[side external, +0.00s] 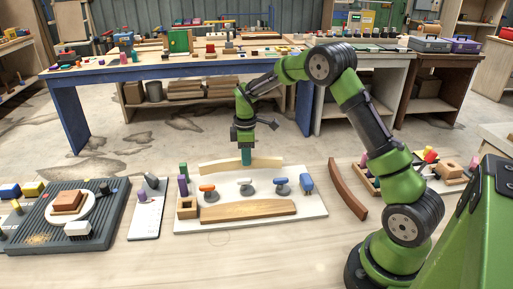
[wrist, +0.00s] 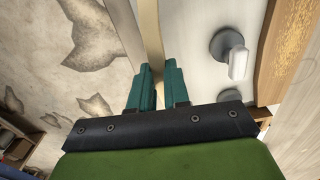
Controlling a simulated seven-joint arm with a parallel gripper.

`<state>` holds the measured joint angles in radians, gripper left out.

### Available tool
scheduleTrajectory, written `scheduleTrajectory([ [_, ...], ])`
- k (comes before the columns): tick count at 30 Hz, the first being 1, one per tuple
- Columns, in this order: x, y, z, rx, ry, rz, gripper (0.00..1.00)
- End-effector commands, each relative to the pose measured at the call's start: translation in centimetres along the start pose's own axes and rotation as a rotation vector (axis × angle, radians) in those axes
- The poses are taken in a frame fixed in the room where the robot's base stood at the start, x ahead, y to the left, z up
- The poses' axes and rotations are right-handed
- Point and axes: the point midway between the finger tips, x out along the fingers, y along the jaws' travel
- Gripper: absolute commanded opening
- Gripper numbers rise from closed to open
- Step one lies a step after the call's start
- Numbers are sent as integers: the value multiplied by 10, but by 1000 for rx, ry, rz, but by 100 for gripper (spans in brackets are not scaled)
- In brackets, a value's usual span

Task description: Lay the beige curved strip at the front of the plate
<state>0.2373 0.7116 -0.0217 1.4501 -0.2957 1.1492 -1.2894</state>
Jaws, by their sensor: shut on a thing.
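The beige curved strip (side external: 218,167) is held crosswise at the back edge of the white plate (side external: 310,207) in the side view. My gripper (side external: 246,160) is shut on it near its middle, fingers pointing down. In the wrist view the strip (wrist: 149,32) runs up from between the teal fingers (wrist: 157,78), beside the plate's edge. I cannot tell whether the strip touches the plate. A tan wooden curved piece (side external: 248,211) lies along the plate's near side. A dark brown curved strip (side external: 347,190) lies on the table right of the plate.
Several knob-topped grey pegs, including an orange one (side external: 207,188) and a white one (side external: 245,184), stand mid-plate. A grey ribbed board (side external: 98,240) lies left.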

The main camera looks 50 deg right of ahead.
Motion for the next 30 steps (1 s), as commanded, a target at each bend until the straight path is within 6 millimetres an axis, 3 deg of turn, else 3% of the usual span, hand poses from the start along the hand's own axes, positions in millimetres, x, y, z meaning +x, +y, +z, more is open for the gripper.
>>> scheduleTrajectory([
  [26,22,0,0,-1,0,-1,0],
  [27,23,0,0,0,0,-1,18],
  [30,22,0,0,0,0,-1,33],
])
